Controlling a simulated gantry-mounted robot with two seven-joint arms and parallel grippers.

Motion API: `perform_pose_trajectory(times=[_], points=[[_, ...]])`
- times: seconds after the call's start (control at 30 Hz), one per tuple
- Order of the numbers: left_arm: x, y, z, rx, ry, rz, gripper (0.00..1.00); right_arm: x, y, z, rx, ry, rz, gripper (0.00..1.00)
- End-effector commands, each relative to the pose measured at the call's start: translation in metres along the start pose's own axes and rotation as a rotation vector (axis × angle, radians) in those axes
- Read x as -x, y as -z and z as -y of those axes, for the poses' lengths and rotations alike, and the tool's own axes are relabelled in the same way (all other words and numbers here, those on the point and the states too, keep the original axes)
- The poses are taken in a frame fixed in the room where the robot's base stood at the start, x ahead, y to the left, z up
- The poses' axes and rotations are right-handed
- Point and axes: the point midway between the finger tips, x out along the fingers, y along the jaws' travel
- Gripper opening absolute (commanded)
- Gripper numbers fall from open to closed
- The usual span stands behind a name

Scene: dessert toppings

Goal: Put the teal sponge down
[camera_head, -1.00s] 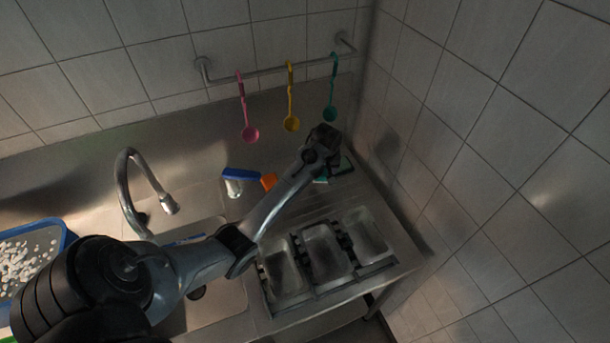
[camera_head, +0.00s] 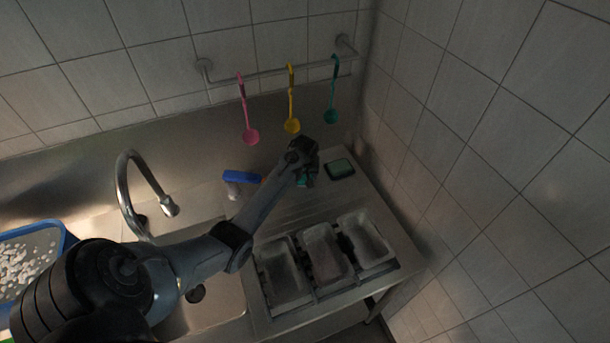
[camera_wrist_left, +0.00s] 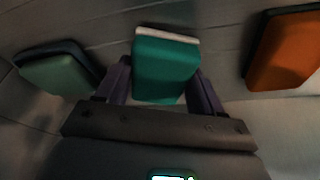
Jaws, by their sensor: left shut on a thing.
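The teal sponge (camera_wrist_left: 165,68), with a pale layer along its far edge, is between the two fingers of my left gripper (camera_wrist_left: 162,85) in the left wrist view. The left gripper is shut on it. In the head view my left gripper (camera_head: 305,174) is over the steel drainboard (camera_head: 305,213), and a bit of teal shows under it. I cannot tell whether the sponge touches the surface. My right gripper is not in view.
An orange sponge (camera_wrist_left: 287,50) shows on the other side in the wrist view. A blue-topped object (camera_head: 241,177) stands left. Metal bins (camera_head: 325,252) are in front; ladles hang behind.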

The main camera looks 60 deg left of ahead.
Motion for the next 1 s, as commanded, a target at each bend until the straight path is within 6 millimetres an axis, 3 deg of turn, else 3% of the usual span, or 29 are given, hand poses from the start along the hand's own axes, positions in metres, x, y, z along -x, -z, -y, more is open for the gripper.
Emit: perform_pose_trajectory(times=[0.43, 0.47, 0.6, 1.0], points=[[-0.0073, -0.0022, -0.0002, 0.0, 0.0, -0.001, 0.39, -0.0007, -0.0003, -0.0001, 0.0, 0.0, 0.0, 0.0], [-0.0071, -0.0021, -0.0003, 0.0, -0.001, -0.001, 0.7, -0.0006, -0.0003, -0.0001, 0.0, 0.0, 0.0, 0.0], [-0.007, -0.0021, -0.0003, 0.0, -0.001, -0.001, 0.92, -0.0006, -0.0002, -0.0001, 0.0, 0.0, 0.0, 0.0], [-0.0023, -0.001, -0.0002, 0.0, -0.001, -0.001, 0.93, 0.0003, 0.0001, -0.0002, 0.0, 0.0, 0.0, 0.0]])
